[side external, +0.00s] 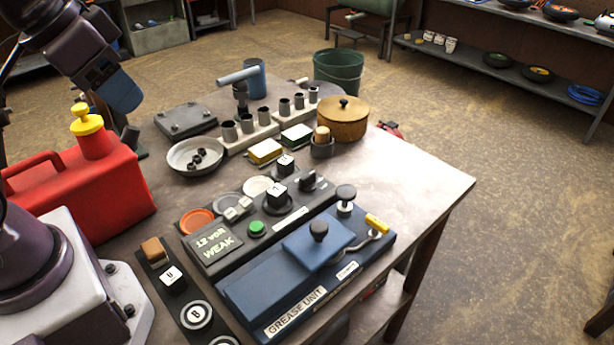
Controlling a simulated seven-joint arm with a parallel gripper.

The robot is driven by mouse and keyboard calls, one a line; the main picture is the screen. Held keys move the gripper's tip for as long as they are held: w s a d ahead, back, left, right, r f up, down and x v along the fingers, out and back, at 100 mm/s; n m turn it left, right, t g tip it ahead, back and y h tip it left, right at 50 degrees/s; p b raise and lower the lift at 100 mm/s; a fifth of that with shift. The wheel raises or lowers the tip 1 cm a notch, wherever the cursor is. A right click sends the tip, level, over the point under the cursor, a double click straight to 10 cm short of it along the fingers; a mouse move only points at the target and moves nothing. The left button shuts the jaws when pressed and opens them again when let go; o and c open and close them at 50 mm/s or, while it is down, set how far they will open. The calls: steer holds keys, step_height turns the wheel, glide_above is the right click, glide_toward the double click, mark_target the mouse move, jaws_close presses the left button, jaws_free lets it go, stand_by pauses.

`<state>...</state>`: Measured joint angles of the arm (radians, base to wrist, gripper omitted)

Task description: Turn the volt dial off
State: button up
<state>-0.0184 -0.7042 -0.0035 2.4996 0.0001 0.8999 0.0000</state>
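A black panel with a lit display (215,243) reading "12 volt WEAK" lies on the bench. A round green button (256,228) is beside the display. To its right is a round black dial (277,208) with a pale lettered block on it, too small to read. A black knob (310,181) stands at the panel's far right end. I cannot tell for certain which of the two is the volt dial. My arm comes in at the upper left; my gripper (131,142) is mostly hidden behind the red can, well left of the panel and apart from it. Its fingers are unclear.
The blue grease unit (300,275) lies in front of the panel. Behind are a metal bowl (187,160), sockets (248,122) and a brown pot (343,120). The bench's right side is clear.

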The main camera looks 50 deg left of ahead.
steer(key=o, duration=0.4)
steer(key=w+f+g, duration=0.1)
steer(key=w+f, duration=0.1)
steer(key=shift+w+f+g, duration=0.1)
steer(key=shift+w+g, duration=0.25)
steer(key=shift+g, duration=0.05)
steer(key=m+g, duration=0.3)
steer(key=m, duration=1.5)
glide_toward(308, 175)
step_height(308, 175, down, 10)
steer(key=shift+w+f, duration=0.1)
steer(key=shift+w, duration=0.05)
steer(key=c, duration=0.9)
